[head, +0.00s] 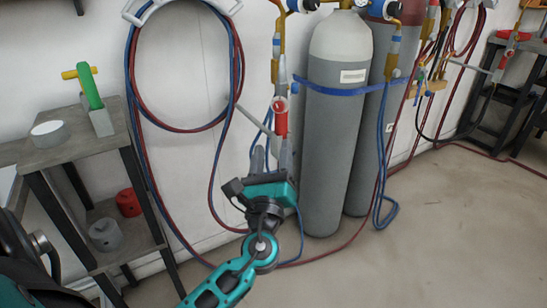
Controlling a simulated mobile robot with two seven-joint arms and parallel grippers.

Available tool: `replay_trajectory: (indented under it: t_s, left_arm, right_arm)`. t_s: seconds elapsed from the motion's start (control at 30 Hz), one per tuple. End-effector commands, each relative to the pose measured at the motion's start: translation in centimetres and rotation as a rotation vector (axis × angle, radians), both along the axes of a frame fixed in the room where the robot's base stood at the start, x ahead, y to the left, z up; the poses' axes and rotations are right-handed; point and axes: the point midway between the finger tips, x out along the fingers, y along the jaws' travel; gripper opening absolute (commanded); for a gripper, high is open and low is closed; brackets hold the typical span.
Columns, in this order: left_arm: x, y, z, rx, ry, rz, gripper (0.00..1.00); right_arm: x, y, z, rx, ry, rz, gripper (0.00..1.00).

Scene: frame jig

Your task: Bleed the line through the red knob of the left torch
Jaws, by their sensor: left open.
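The left torch (282,72) hangs upright on the wall beside the gas cylinders in the head view. Its red knob (281,121) sits on its lower part, with a brass section above. My left gripper (271,158), on a teal arm, is just below the red knob and points up toward it. It is open, and its fingers are near the torch's lower end. I cannot tell whether they touch it. A second torch-like tool with red parts (506,59) hangs at the far right. My right gripper is not in view.
A grey cylinder (336,150) with a blue strap stands close right of my gripper, another behind it. Red and blue hoses (240,75) loop on the wall at left. A grey shelf table (65,150) holds a green-and-yellow tool (90,87). The floor at right is clear.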

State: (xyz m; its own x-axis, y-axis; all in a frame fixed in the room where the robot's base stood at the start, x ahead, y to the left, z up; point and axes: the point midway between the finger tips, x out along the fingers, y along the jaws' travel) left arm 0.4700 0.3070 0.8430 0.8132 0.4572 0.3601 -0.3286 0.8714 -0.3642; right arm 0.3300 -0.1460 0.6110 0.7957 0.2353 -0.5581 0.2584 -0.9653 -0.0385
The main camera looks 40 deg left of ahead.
Motion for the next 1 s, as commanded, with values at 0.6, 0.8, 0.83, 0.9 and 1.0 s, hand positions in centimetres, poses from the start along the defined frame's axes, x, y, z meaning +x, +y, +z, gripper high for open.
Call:
replay_trajectory:
  t_s: [0.6, 0.8, 0.83, 0.9, 1.0]
  left_arm:
    - [0.3, 0.3, -0.1, 0.000, 0.001, 0.000, 0.54]
    - [0.9, -0.4, 2.1, 0.008, 0.062, 0.062, 0.54]
    - [1.1, -0.6, 2.6, 0.011, 0.083, 0.081, 0.54]
    - [1.5, -1.1, 3.6, 0.023, 0.145, 0.132, 0.54]
    - [1.8, -1.9, 4.5, 0.051, 0.254, 0.203, 0.54]
  right_arm:
    - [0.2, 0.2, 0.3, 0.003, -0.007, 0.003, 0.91]
    - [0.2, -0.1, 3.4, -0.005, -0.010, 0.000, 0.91]
    - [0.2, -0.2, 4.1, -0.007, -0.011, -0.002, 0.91]
    - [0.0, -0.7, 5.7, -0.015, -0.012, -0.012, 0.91]
    - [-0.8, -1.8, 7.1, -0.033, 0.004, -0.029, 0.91]
